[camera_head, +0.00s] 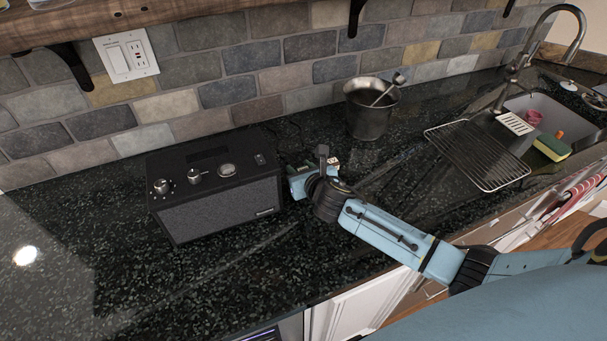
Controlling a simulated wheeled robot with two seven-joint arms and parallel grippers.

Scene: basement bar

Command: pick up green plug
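My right arm comes in from the right, and its blue and black gripper (301,178) is low over the dark counter, close to the right side of the black speaker. A small greenish patch (291,168) shows at the gripper's far end, beside the speaker; it is too small to tell whether it is the green plug. The wrist hides the counter behind it, and the fingers are too small and covered to show whether they are open or shut. My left gripper is not in view.
The black speaker (215,186) stands just left of the gripper. A metal bucket (371,112) stands behind it. A wire rack (476,153) and a sink with a sponge (551,148) are to the right. A wall outlet (127,56) is on the brick wall. The front left counter is clear.

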